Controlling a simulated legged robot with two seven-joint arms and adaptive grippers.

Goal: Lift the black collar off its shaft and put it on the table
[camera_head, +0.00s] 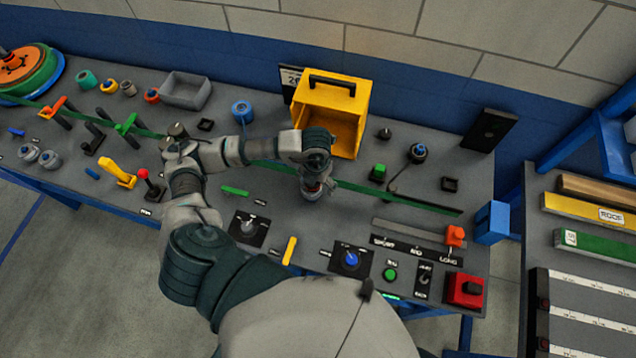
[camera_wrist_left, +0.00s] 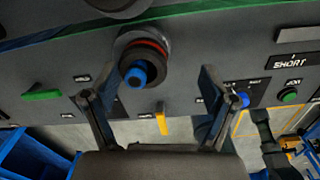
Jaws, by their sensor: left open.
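In the left wrist view, a dark collar (camera_wrist_left: 157,64) sits around a shaft with a blue tip (camera_wrist_left: 138,73), and a red band shows at its far side. My left gripper (camera_wrist_left: 148,86) is open, with one finger on each side of the blue tip and nothing gripped between them. In the head view, my left gripper (camera_head: 314,190) is over the middle of the table (camera_head: 275,205), in front of the yellow box, and hides most of the collar and shaft. My right gripper is in neither view.
A yellow box (camera_head: 351,92) with a black handle stands close behind my left gripper. A green strip (camera_head: 400,199) runs along the table. A blue-knob panel (camera_head: 351,259) and a yellow bar (camera_head: 289,250) lie in front. Bare table shows between these items.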

